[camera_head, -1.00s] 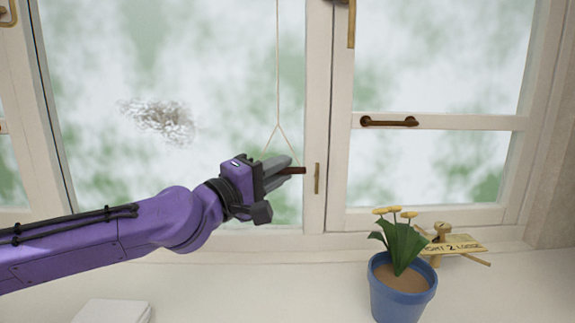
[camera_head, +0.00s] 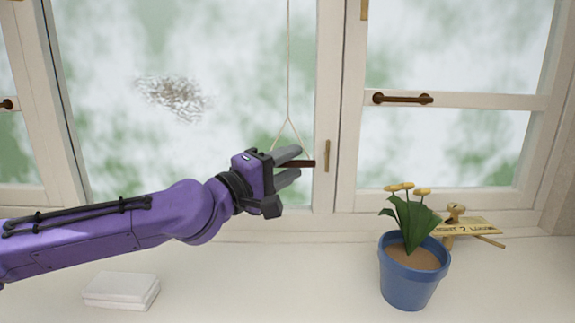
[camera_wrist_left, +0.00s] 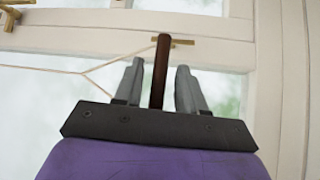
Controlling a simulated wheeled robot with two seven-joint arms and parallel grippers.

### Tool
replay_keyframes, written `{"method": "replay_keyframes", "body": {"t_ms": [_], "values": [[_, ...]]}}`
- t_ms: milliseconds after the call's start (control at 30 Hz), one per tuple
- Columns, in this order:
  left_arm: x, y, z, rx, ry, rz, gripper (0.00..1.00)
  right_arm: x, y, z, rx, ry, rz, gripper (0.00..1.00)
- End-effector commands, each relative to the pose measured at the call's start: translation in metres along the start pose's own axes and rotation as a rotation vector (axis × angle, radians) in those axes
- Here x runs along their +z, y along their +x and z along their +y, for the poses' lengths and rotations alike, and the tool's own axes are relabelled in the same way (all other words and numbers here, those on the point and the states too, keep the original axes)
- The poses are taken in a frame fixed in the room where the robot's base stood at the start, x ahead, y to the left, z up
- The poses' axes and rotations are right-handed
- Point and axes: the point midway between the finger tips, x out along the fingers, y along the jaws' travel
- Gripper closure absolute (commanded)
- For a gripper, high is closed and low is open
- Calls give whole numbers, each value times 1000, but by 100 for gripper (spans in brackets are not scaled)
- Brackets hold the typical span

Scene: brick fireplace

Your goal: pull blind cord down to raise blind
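The blind cord (camera_head: 289,60) hangs in front of the left window pane and splits into two strands above a dark brown bar handle (camera_head: 306,164). The blind itself is not in view. My left gripper (camera_head: 289,166) is at the handle, with its two grey fingers apart, one above and one below it. In the left wrist view the handle (camera_wrist_left: 160,65) lies between the fingers with a gap on each side, and the strands (camera_wrist_left: 85,70) run off to the left. My right gripper is not in view.
A blue flower pot (camera_head: 408,284) with yellow flowers stands on the white sill to the right. A white block (camera_head: 121,290) lies at the lower left. A brass latch (camera_head: 327,156) is on the frame near my fingertips.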

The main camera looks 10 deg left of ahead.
Motion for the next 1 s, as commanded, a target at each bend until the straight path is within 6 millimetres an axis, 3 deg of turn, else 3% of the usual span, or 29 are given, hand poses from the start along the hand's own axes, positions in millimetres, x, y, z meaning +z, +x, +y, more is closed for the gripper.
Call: {"method": "replay_keyframes", "body": {"t_ms": [167,433,600,1000], "values": [[-2,-11,3,4,1,3,60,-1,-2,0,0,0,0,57],[-2,-75,6,6,-2,3,60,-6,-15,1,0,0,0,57],[-1,-99,4,2,-1,2,60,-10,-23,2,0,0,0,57],[0,-106,0,0,0,0,60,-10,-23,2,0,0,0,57]]}}
